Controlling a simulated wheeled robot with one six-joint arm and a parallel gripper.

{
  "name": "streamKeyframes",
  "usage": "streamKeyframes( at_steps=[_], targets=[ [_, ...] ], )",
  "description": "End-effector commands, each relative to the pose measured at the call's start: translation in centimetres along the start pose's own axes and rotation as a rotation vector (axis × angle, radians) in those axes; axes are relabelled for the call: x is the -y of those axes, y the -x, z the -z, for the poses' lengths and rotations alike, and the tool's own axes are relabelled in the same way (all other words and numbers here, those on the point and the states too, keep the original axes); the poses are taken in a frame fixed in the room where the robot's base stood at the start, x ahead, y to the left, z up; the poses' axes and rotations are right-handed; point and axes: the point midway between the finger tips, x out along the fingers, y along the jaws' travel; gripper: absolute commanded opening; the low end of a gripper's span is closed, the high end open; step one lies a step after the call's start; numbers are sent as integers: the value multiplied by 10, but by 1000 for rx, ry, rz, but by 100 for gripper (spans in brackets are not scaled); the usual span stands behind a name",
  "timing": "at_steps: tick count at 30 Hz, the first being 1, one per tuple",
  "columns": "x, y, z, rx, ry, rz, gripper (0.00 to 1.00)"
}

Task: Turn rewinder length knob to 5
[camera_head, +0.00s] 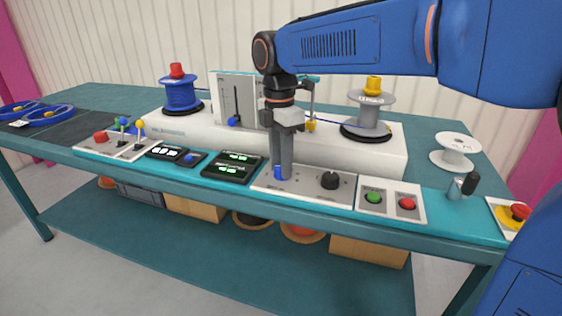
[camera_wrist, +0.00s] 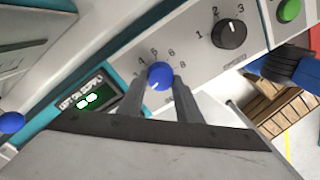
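The blue length knob (camera_wrist: 160,75) sits on a pale panel with printed numbers around it, 4, 5, 6 and 8 among them. A small white mark shows at its lower left edge in the wrist view. My gripper (camera_wrist: 159,80) has one finger on each side of the knob, very close to it; whether both fingers press on it I cannot tell.
A black knob (camera_head: 329,180) marked 1 to 3 stands close by on the right, with green (camera_head: 374,197) and red (camera_head: 407,203) buttons beyond. Behind are the white rewinder base (camera_head: 385,160), a blue cable reel (camera_head: 180,95) and a grey reel (camera_head: 368,112).

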Motion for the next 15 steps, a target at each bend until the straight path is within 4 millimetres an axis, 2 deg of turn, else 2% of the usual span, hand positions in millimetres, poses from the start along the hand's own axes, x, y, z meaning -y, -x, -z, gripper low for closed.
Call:
streamKeyframes(
  at_steps=[8, 15],
  targets=[
    [0, 0, 0, -2, -50, 0, 9],
    [-1, 0, 0, -8, -199, 0, 9]
  ],
)
